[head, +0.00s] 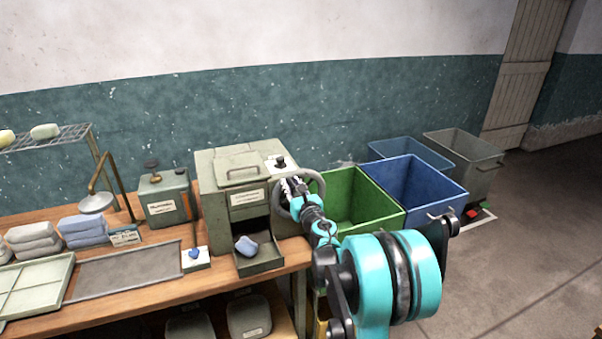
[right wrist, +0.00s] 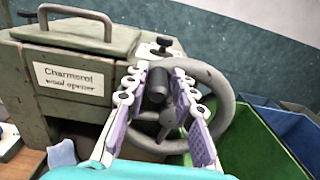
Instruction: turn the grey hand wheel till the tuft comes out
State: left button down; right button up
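The grey hand wheel (right wrist: 222,85) is on the right side of the grey-green wool opener (head: 228,172); in the head view its rim (head: 279,203) shows behind my right gripper (head: 296,187). In the right wrist view my right gripper (right wrist: 160,80) is open, its two purple-padded fingers on either side of a dark knob (right wrist: 157,88) on the wheel. I cannot tell whether they touch it. A blue tuft (head: 246,246) lies in the tray (head: 268,262) at the machine's front opening; it also shows in the right wrist view (right wrist: 62,153). My left gripper is not in view.
Green (head: 345,200) and blue (head: 415,188) bins stand right of the machine, close to my right arm.

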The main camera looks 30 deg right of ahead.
jog(key=shift+w+d, duration=0.1)
jog(key=shift+a, duration=0.2)
jog(key=v, duration=0.8)
jog(key=shift+r, duration=0.1)
dwell(0.8)
